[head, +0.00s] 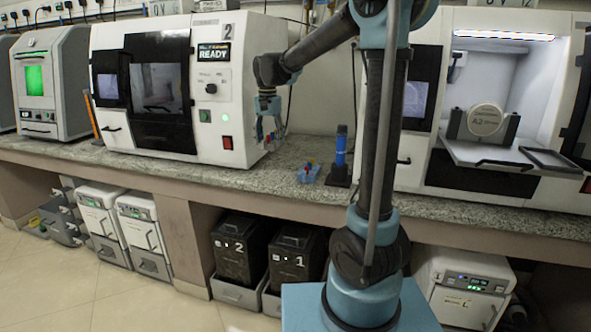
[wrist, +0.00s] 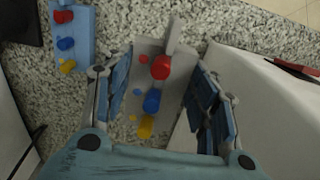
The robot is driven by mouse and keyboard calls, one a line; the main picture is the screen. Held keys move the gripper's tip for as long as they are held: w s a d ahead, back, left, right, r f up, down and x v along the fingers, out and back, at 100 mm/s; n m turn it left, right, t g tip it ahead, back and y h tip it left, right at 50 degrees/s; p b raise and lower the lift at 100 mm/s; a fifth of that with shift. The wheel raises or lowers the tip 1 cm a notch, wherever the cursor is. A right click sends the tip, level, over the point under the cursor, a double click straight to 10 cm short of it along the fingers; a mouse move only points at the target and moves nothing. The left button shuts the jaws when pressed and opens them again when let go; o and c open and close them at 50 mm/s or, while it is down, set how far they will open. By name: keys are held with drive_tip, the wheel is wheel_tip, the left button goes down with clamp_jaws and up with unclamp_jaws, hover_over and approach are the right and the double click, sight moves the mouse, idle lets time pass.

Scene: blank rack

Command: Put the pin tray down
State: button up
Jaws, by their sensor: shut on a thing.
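My gripper (wrist: 162,95) is shut on a grey pin tray (wrist: 148,52) with a red, a blue and a yellow pin and smaller pegs of the same colours beside them. In the head view my gripper (head: 268,118) points down beside the right side of machine 2, at the back of the counter; the held tray is small and partly hidden there. Whether the tray touches the counter I cannot tell. A second, blue pin tray (wrist: 85,38) with red, blue and yellow pins stands on the counter to the left in the wrist view; it also shows in the head view (head: 308,176).
The granite counter (head: 240,178) is bare in front of machine 2 (head: 215,135). A blue cylinder on a dark stand (head: 340,160) is right of the blue tray. Machine 2's white side is close on the right in the wrist view. An open machine (head: 490,110) stands further right.

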drive_tip(key=shift+a, duration=0.15)
drive_tip(key=shift+f, duration=0.2)
drive_tip(key=shift+s+f, duration=0.15)
drive_tip(key=shift+f, duration=4.65)
drive_tip(key=o, duration=1.1)
drive_tip(key=shift+f, duration=0.1)
drive_tip(key=shift+o, duration=0.2)
